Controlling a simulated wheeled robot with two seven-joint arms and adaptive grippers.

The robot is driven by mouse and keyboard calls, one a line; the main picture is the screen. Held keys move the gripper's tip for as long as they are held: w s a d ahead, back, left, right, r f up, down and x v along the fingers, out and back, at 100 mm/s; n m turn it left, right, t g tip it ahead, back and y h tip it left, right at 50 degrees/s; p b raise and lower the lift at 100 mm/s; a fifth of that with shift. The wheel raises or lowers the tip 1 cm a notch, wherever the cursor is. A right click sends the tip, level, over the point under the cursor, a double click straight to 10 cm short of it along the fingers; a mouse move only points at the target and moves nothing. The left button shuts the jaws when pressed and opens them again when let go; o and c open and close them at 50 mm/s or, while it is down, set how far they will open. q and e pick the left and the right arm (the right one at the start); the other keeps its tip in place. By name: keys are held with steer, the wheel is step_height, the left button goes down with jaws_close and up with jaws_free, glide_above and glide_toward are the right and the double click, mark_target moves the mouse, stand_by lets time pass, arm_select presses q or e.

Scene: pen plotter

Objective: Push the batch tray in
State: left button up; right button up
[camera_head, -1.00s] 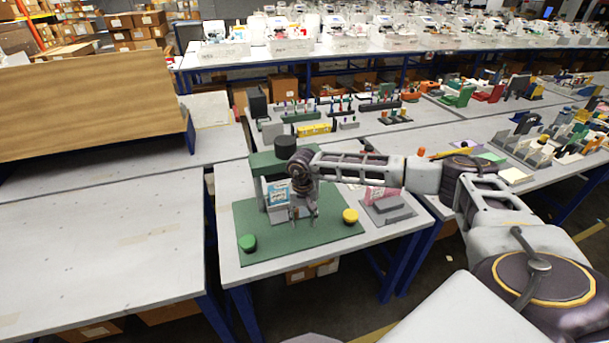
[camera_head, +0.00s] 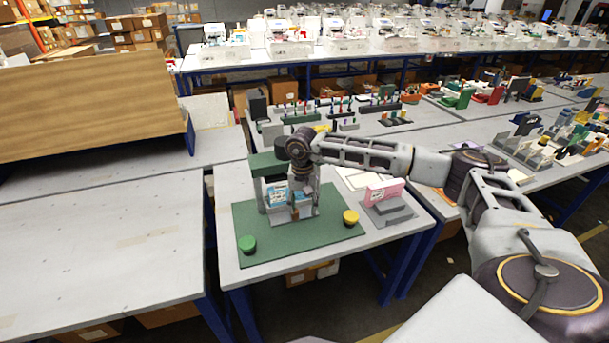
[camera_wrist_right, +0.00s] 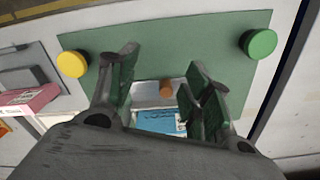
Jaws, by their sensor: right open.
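The batch tray (camera_head: 282,217) is a light grey part at the front of the green plotter (camera_head: 268,160). It bears a blue-and-white printed card (camera_head: 277,195). In the right wrist view the card (camera_wrist_right: 158,122) lies behind a brown knob (camera_wrist_right: 166,88) on the tray's front. My right gripper (camera_head: 304,205) is open at the tray. In the wrist view its two fingers (camera_wrist_right: 163,88) stand apart, one on each side of the knob. I cannot tell whether they touch the tray. The gripper and wrist hide part of the tray. My left gripper is not in view.
A green button (camera_head: 248,243) and a yellow button (camera_head: 350,216) sit on the green base plate (camera_head: 300,238). A grey holder with a pink card (camera_head: 384,192) stands to the right on the table. The table at left (camera_head: 100,245) is bare.

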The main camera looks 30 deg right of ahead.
steer(key=w+d+r+m+t+h, duration=0.1)
steer(key=w+d+r+m, duration=0.1)
steer(key=r+m, duration=0.6)
steer(key=shift+w+d+r+m, duration=0.3)
steer(key=shift+w+m, duration=0.2)
steer(key=shift+m, duration=2.7)
steer(key=shift+w+a+r+t, duration=0.1)
steer(key=shift+t, duration=0.2)
